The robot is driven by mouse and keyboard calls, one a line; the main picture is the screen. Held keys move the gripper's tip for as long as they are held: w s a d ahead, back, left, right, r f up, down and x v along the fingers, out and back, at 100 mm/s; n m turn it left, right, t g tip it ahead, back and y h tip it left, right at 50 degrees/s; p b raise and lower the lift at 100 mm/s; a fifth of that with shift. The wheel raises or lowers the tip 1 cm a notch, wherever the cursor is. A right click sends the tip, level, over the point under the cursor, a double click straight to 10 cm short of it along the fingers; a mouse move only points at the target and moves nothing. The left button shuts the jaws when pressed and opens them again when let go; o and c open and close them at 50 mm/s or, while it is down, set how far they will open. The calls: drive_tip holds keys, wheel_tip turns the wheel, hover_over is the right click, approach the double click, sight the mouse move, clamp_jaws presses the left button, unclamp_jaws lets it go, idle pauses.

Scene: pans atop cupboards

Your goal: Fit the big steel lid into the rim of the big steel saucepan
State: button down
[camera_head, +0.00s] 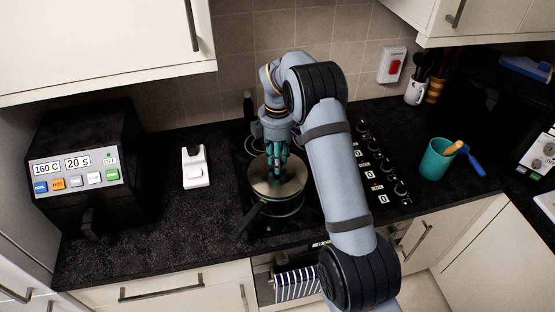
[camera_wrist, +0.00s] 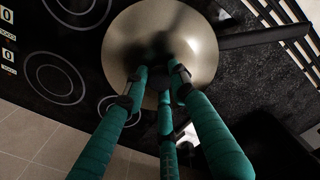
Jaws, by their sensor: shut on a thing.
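The big steel saucepan (camera_head: 277,208) stands on the black hob, its dark handle (camera_head: 250,218) pointing to the front left. The big steel lid (camera_head: 262,187) is at the top of the pan and looks about level. I cannot tell whether it sits inside the rim or just above it. My gripper (camera_head: 277,172) comes down from above, its green fingers shut on the lid's knob. In the wrist view the lid (camera_wrist: 150,30) covers the pan opening, with my gripper's fingers (camera_wrist: 162,80) at its centre. The knob is hidden between the fingers.
A black machine (camera_head: 85,165) with coloured buttons stands at the left. A small white device (camera_head: 195,167) is left of the hob. A green cup (camera_head: 436,160) with utensils and a white mug (camera_head: 415,92) are at the right. The counter front left of the pan is clear.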

drive_tip(key=shift+f+b, duration=0.8)
drive_tip(key=shift+f, duration=0.3)
drive_tip(key=c, duration=1.4)
unclamp_jaws()
drive_tip(key=shift+r, duration=0.1)
drive_tip(key=shift+o, duration=0.2)
wheel_tip(320, 180, up, 12)
